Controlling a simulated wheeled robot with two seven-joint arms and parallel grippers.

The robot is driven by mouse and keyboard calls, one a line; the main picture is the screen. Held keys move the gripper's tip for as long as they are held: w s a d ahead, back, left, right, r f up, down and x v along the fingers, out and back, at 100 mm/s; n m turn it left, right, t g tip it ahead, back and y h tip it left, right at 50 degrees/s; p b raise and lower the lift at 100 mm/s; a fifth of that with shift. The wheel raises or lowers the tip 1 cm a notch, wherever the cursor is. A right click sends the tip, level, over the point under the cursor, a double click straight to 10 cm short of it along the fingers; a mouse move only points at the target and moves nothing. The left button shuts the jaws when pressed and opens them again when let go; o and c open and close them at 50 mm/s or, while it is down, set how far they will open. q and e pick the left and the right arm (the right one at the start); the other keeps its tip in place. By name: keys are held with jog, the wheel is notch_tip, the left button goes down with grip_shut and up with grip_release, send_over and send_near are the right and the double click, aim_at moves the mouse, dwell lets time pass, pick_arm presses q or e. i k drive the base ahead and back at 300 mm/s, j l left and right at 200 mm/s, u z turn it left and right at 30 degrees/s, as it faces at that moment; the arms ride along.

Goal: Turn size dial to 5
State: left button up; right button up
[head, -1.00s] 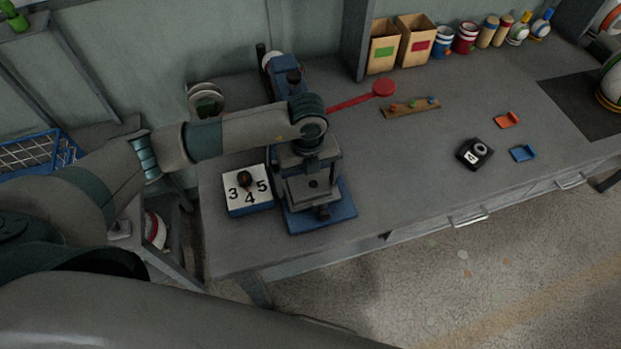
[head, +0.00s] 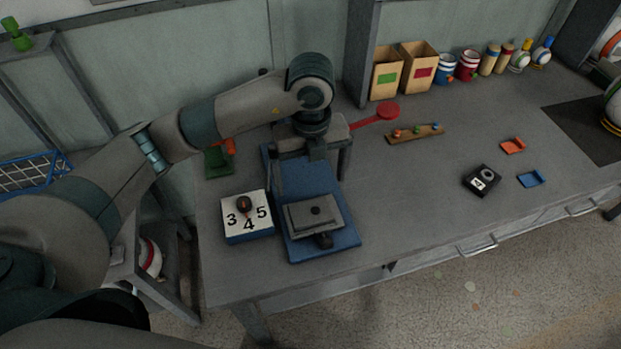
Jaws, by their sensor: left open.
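The size dial is a white-topped blue box (head: 247,226) marked 3, 4 and 5, on the left part of the bench. Its dark red knob (head: 244,204) stands at the top middle; I cannot tell surely which number it points to. My left gripper (head: 312,160) is open and empty, above the back of the press and behind and to the right of the dial, apart from it. The press has a blue base (head: 345,240) and a grey plate (head: 328,214) right of the dial. My arm hides its upper part. My right gripper is not in view.
A red lever knob (head: 388,111) sticks out right of the press. A wooden strip with coloured pegs (head: 416,134) lies behind a dark box with a white label (head: 481,181). Two cardboard boxes (head: 386,77) stand at the back. The bench right of the press is mostly clear.

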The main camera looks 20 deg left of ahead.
aim_at(243, 204)
jog(key=u, duration=1.1)
